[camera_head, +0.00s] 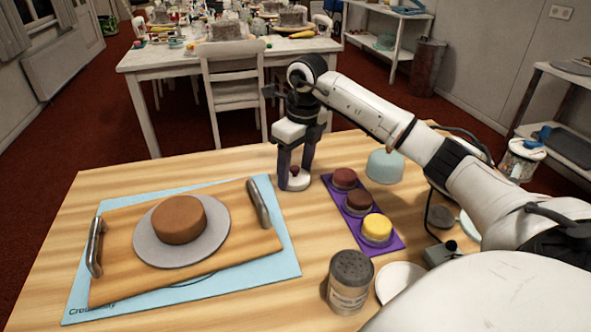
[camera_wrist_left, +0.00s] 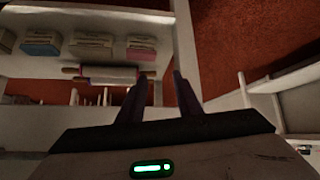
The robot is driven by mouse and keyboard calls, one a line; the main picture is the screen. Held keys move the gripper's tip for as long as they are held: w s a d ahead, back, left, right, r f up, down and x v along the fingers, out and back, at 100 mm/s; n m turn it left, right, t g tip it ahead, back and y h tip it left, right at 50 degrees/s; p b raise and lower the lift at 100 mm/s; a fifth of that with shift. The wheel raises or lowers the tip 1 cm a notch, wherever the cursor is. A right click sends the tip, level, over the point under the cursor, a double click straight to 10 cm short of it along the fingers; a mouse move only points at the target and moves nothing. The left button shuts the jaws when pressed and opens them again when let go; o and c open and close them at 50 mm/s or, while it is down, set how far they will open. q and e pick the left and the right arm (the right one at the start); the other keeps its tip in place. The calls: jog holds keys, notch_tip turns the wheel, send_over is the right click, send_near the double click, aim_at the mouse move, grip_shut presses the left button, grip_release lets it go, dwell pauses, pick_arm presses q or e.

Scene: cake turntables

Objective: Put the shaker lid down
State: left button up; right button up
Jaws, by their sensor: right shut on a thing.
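My right gripper (camera_head: 294,172) points down over the table's back part, between the cutting board and the purple tray. It is shut on a small white lid-like piece with a dark red knob (camera_head: 294,183), low at the tabletop; whether its underside touches the wood is hard to tell. A shaker (camera_head: 348,290) with a dark perforated top and a printed label stands upright at the front, apart from the gripper. My left gripper shows only in the left wrist view (camera_wrist_left: 158,98), with its fingers apart and nothing between them.
A wooden board (camera_head: 255,243) with a grey turntable and brown cake lies on a blue mat (camera_head: 280,262). A pale blue bowl (camera_head: 384,167) and a white dish (camera_head: 400,279) stand right. Clear wood lies in front of the gripper.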

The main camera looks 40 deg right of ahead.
aim_at(300, 179)
jog(key=shift+f, duration=0.15)
jog(key=o, duration=1)
notch_tip(300, 179, up, 12)
jog(key=s+p, duration=0.1)
jog(key=shift+s, duration=0.2)
jog(key=shift+d, duration=0.1)
